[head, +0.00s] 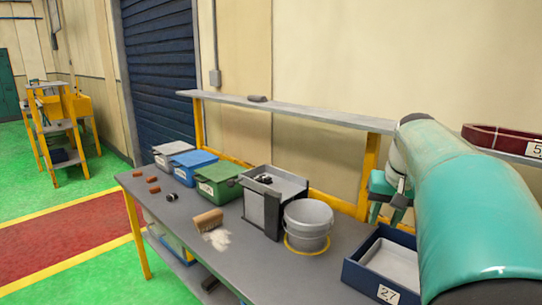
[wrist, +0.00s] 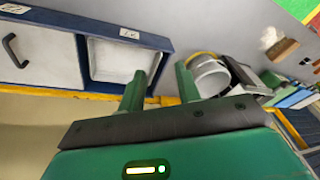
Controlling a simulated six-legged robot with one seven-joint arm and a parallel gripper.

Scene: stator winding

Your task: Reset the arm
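My teal arm (head: 455,200) reaches in from the right of the head view. My gripper (head: 386,214) hangs beside the shelf post, near the blue-edged bin labelled 27 (head: 362,276). In the wrist view my gripper (wrist: 160,70) has its two green fingers apart with nothing between them. The wrist view is turned, and a pale blue-edged tray (wrist: 120,42) shows beyond the fingers. A grey bucket (wrist: 209,78) lies just past the right finger. No held object shows in either view.
A shelf (head: 300,109) runs above, with a red tray (head: 500,138) at right.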

